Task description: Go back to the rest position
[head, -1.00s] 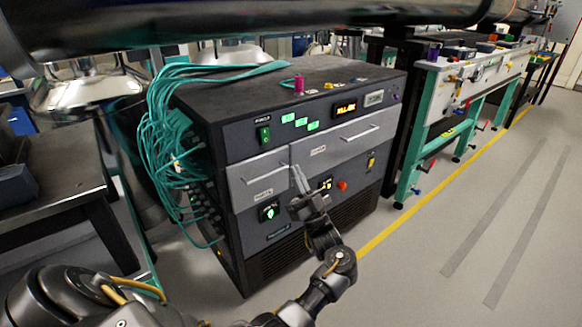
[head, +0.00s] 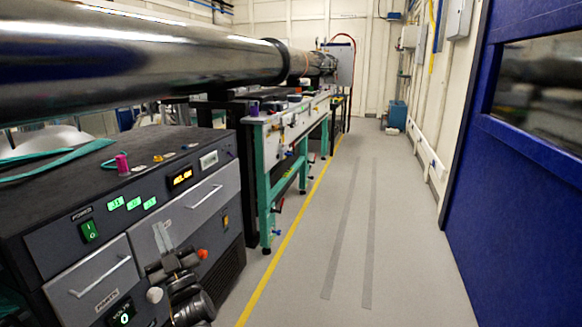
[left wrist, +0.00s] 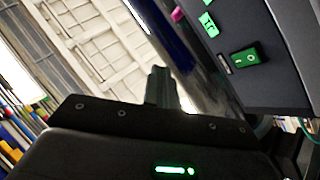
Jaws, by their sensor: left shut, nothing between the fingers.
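My left gripper (head: 162,236) shows in the head view in front of the dark equipment cabinet (head: 60,222), its fingers pointing up and close together. The fingers also show in the left wrist view (left wrist: 161,78), shut with nothing between them. In the head view the gripper overlaps the front of the wide grey drawer (head: 200,205); I cannot tell whether it touches it. The smaller grey drawer (head: 92,262) is to its left. My right gripper is not in view.
A green power switch (head: 89,231) and an orange-red knob (head: 203,254) are on the cabinet front. A large metal beam pipe (head: 150,55) runs above. A green-legged bench (head: 268,150) stands behind. Grey floor (head: 400,240) is clear on the right, up to a blue door (head: 500,190).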

